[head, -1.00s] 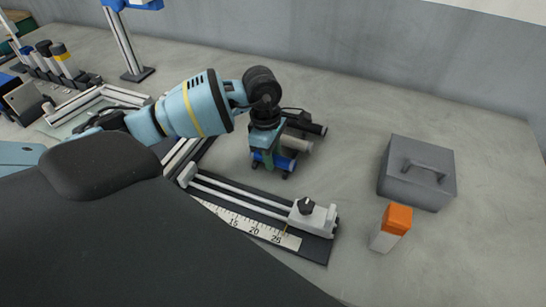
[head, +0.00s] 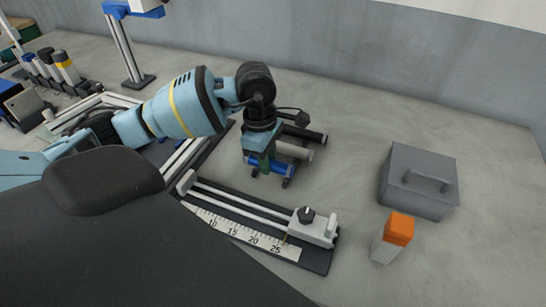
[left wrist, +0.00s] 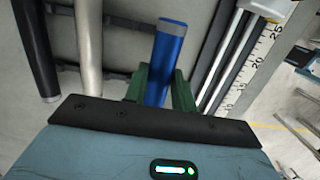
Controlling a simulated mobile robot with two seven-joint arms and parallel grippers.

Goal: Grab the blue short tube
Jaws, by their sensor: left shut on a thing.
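The blue short tube (head: 283,169) lies at the near side of a small tube rack, behind the ruler rail. It also shows in the left wrist view (left wrist: 168,50), with a grey band at its far end. My left gripper (head: 265,165) reaches down over it from above. In the left wrist view its green fingers (left wrist: 160,88) are on either side of the tube, shut on it. The part of the tube between the fingers is partly hidden. I cannot tell whether the tube still touches the rack. My right gripper is not in view.
A white tube (head: 295,150) and a black tube (head: 305,134) lie beside the blue one. The ruler rail (head: 255,215) with a black knob is in front. A grey box (head: 418,180) and an orange-capped block (head: 393,238) stand right, with bare table between.

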